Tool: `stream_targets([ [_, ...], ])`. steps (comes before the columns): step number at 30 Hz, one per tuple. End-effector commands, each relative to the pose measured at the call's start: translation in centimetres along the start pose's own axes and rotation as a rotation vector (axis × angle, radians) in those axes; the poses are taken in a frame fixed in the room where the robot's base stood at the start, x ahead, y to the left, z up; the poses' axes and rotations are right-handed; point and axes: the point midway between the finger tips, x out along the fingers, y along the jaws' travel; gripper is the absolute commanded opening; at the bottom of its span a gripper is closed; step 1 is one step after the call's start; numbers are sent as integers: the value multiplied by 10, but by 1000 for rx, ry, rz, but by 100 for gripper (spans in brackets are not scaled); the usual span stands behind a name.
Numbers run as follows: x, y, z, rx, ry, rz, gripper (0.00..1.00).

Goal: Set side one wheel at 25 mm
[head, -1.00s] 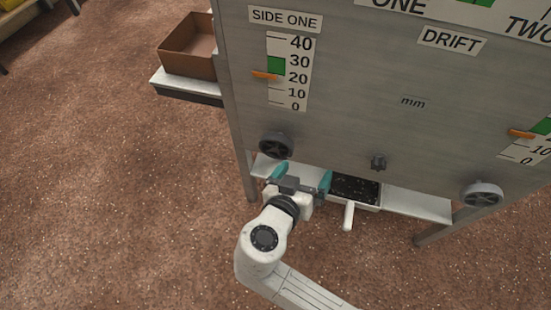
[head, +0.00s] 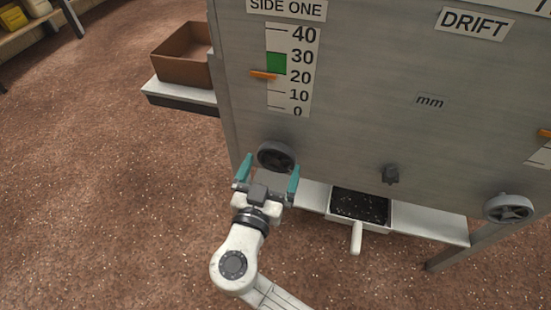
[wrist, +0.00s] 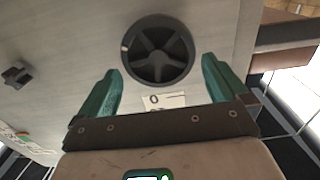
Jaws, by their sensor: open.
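The side one wheel (head: 276,157) is a dark spoked handwheel on the grey panel, below the SIDE ONE scale (head: 291,70). The scale's orange pointer (head: 264,75) sits just above the 20 mark, near the lower edge of the green band (head: 276,63). My gripper (head: 268,172) is open and empty, its teal fingers spread just below and in front of the wheel. In the wrist view the wheel (wrist: 158,50) lies ahead, between and beyond the fingertips (wrist: 160,65). No contact with the wheel shows.
A tray of dark bits (head: 360,207) with a white handle sits on the low shelf. A cardboard box (head: 183,55) stands at the left. The floor in front is clear.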

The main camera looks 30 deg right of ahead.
Motion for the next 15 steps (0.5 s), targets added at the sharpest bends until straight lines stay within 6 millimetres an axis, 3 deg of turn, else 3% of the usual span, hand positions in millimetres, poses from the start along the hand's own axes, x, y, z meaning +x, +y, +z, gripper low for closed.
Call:
stream_targets([
  [6, 29, 0, 1, 0, 0, 2, 100],
  [15, 37, 0, 0, -1, -1, 0, 100],
])
